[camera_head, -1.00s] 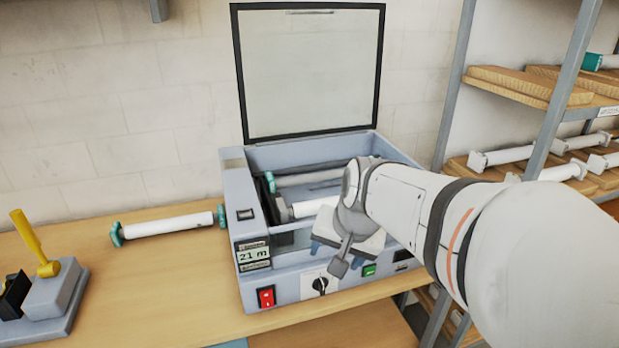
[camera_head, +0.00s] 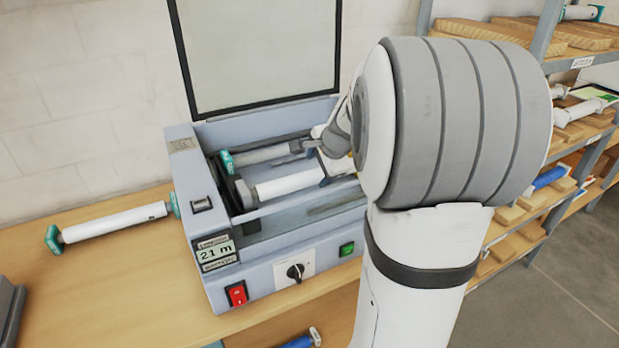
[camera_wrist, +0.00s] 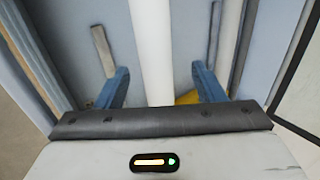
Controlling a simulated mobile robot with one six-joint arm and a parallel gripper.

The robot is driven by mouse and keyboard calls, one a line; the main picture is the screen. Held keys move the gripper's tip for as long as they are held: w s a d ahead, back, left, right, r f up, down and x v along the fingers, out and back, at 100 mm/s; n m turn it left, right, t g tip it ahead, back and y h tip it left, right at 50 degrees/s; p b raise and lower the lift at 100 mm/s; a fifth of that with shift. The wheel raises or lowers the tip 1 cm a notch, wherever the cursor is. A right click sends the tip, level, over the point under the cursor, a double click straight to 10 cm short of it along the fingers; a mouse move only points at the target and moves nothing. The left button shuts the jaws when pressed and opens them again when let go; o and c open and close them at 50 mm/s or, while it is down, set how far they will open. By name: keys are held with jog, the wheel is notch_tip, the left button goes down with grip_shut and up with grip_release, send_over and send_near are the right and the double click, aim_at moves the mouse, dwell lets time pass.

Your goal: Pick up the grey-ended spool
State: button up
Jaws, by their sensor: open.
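The grey-ended spool (camera_head: 288,186) lies in the front of the open laminator (camera_head: 180,225). It has a white roll and a grey left end; its right end is hidden behind my arm. My gripper (camera_head: 328,172) is at the right part of this roll, largely hidden by my arm in the head view. In the wrist view, my open gripper (camera_wrist: 160,84) has its blue fingers on either side of a white roll (camera_wrist: 152,45), apart from it. The ends of that roll are out of that view.
A teal-ended spool (camera_head: 262,155) lies behind, inside the laminator. The raised lid (camera_head: 262,50) stands at the back. Another teal-ended spool (camera_head: 115,222) lies on the bench, left of the machine. A shelf (camera_head: 505,35) with several spools is at the right.

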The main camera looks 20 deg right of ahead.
aim_at(315, 174)
jog(key=x, duration=0.5)
jog(key=shift+a+f+p, duration=0.15)
jog(key=shift+f+p, duration=0.2)
jog(key=shift+f, duration=0.05)
jog(key=shift+s, duration=0.1)
jog(key=shift+r, duration=0.1)
jog(key=c, duration=1.3)
